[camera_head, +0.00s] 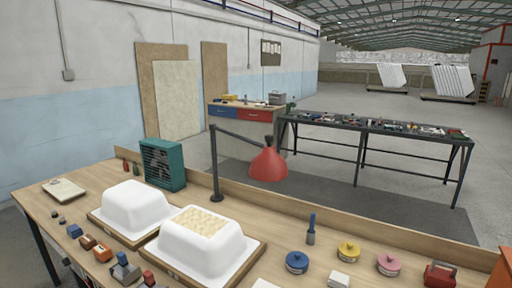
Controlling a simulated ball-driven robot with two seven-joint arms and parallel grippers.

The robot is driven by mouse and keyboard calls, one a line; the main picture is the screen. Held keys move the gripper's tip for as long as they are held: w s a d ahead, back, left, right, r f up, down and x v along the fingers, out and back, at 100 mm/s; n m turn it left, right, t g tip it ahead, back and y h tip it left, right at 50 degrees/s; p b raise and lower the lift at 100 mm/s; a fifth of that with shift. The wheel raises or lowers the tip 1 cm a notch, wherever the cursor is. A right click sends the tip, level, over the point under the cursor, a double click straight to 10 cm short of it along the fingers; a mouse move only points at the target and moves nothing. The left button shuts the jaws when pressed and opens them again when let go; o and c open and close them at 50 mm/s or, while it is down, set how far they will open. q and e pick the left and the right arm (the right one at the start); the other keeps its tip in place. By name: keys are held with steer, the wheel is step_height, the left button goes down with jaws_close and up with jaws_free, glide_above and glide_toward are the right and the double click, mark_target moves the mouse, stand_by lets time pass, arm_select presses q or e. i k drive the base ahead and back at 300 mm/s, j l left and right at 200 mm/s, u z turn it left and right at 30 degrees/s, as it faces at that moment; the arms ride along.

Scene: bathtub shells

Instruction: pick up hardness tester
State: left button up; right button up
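I cannot tell for sure which object is the hardness tester. A small upright tool with a blue top and grey base (311,230) stands on the workbench (290,228), right of the lamp. Several small blue, grey and red-brown tools lie at the bench's left front; one is a blue and grey device (125,268) near the bottom edge. A red case-like item (440,274) sits at the right front. Neither of my grippers is in the picture.
Two white tub shells (133,203) (203,255) lie upturned on boards. A red lamp (268,165) on a dark arm rises behind them, with a green fan unit (163,163) to its left. Round blue (297,262), yellow (348,251) and pink (389,264) containers stand at right. A low back rim edges the bench.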

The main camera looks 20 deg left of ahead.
mark_target(103, 253)
steer(key=u, duration=1.95)
